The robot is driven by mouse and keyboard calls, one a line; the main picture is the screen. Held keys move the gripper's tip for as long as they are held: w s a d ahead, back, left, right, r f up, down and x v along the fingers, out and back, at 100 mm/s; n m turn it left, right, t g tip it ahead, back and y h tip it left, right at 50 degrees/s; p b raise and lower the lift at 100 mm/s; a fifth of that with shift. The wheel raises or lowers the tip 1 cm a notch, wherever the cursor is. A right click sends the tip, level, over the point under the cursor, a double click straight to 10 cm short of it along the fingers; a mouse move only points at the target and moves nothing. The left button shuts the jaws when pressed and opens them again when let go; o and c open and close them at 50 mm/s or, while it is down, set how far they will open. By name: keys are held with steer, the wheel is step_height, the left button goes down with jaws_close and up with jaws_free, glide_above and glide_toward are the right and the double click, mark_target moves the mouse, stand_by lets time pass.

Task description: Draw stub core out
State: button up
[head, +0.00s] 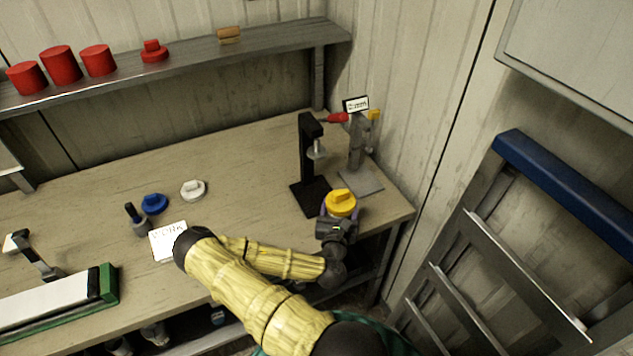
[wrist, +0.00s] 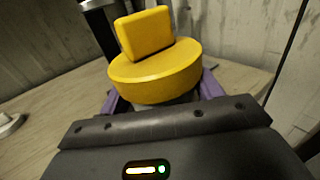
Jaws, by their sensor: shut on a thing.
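A yellow stub core (head: 341,202), a round disc with a raised block handle on top, is at the right end of the workbench. It also shows large in the wrist view (wrist: 155,75). My gripper (head: 336,212) is shut on it, with purple fingers on both sides just below the yellow disc. The core looks upright. Its lower part is hidden behind my gripper's body, so I cannot tell whether it touches anything beneath.
A black press stand (head: 307,160) and a grey stand (head: 358,160) with a red handle are just behind. White (head: 193,190) and blue (head: 154,204) knobbed discs lie left on the bench (head: 110,185). Red pieces (head: 62,65) sit on the shelf. A blue-topped rack (head: 560,180) stands right.

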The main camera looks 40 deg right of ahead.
mark_target(340, 199)
steer(key=shift+r, duration=0.2)
steer(key=shift+r+p, duration=1.85)
steer(key=shift+r, duration=0.55)
